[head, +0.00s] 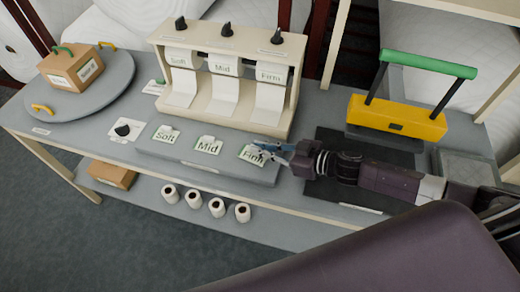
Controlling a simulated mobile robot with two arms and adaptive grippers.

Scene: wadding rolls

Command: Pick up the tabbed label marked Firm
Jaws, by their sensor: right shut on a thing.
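The tabbed label marked Firm (250,156) is a white card with dark lettering on the grey raised strip (210,169), at its right end. My right gripper (262,147) reaches in from the right and is shut on the label's upper right part, with its fingers covering that edge. I cannot tell whether the label is lifted off the strip. The label marked Mid (208,146) and the label marked Soft (166,135) lie to its left on the same strip. My left gripper is not in view.
A cream dispenser (298,62) with Soft, Mid and Firm slots stands behind the strip. A yellow press with a green handle (430,64) stands at the right. A round grey turntable (107,98) carries a box (72,68). Several white rolls (217,208) line the front.

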